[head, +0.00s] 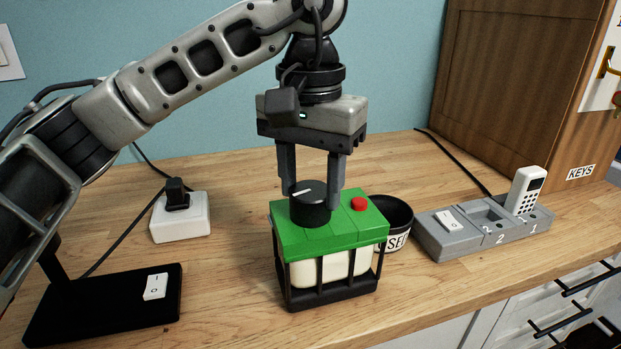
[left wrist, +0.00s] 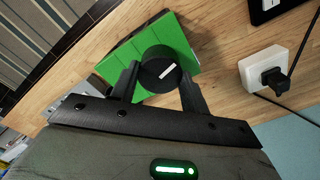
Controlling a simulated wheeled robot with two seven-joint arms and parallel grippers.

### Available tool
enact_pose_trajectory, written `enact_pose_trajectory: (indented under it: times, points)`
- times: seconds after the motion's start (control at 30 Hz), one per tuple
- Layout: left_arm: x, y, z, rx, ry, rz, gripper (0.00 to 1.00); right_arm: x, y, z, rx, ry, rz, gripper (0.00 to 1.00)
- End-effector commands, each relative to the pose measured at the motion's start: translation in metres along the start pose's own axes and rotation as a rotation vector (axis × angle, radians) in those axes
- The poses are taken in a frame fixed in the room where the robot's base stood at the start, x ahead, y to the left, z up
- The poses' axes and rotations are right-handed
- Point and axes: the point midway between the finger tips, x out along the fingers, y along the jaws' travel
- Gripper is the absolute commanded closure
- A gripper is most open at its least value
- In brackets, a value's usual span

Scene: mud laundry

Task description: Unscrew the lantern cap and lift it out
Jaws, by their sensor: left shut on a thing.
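The lantern (head: 331,236) stands upright on the wooden counter, with a green top, a red button, pale panels and a dark cage base. Its black round cap (head: 309,208) with a white mark sits at the left of the green top. My left gripper (head: 315,190) points down from above, its two fingers on either side of the cap and shut on it. In the left wrist view the cap (left wrist: 160,70) shows between the fingertips, its white mark slanted, over the green top (left wrist: 185,38). The underside of the cap is hidden. My right gripper is not in view.
A black bowl (head: 396,222) stands close behind the lantern's right side. A grey charging dock (head: 470,240) with a white handset (head: 525,190) is farther right. A white socket block (head: 181,228) and a black switch base (head: 105,305) are on the left. A wooden key cabinet (head: 520,90) stands back right.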

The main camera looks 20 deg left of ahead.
Motion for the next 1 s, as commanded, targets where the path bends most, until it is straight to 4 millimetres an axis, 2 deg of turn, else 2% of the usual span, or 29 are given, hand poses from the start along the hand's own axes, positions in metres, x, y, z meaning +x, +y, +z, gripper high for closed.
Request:
enact_pose_trajectory:
  times: [0.27, 0.57, 0.8, 1.0]
  points:
    - [-0.0007, 0.0000, -0.0001, -0.241, 0.001, 0.000, 0.78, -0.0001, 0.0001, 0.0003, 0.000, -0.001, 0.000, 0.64]
    - [-0.0008, 0.0000, -0.0001, -0.267, 0.001, 0.000, 0.78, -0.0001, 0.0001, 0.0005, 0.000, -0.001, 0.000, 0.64]
    - [-0.0013, 0.0000, -0.0001, -0.496, 0.001, 0.000, 0.78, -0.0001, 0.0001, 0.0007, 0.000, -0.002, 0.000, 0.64]
    - [-0.0014, 0.0000, -0.0001, -0.520, 0.001, 0.000, 0.78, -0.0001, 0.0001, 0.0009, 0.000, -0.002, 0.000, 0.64]
